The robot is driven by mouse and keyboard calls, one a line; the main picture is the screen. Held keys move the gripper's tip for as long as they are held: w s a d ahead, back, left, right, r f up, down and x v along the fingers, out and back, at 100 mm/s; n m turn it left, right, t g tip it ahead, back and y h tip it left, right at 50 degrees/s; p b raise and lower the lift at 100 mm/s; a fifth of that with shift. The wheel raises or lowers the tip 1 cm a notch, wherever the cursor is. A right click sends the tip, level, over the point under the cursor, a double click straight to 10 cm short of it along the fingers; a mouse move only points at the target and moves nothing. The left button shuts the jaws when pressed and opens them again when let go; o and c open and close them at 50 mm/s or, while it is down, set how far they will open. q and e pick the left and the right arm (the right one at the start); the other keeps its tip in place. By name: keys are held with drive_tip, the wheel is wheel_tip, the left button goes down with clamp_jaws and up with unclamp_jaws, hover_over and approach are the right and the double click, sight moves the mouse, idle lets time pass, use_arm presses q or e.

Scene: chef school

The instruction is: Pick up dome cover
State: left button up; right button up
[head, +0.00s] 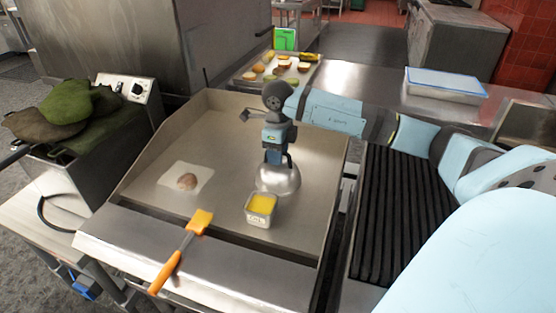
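The dome cover (279,179) is a small shiny metal dome with a handle on top. It is on or just above the flat steel griddle (225,135), behind a small metal container of yellow stuff (261,208). My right gripper (275,157) points straight down at the dome's handle, with its fingertips at the handle. The fingers are small and partly merge with the handle, so I cannot tell whether they are closed on it. My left gripper is not in view.
A patty on white paper (187,181) lies on the griddle's left. An orange-handled brush (184,248) lies across the front edge. A dark ribbed grill (400,215) is under my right arm. A tray with food (277,72) and a blue-lidded container (446,84) stand behind.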

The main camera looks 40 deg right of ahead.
clamp_jaws()
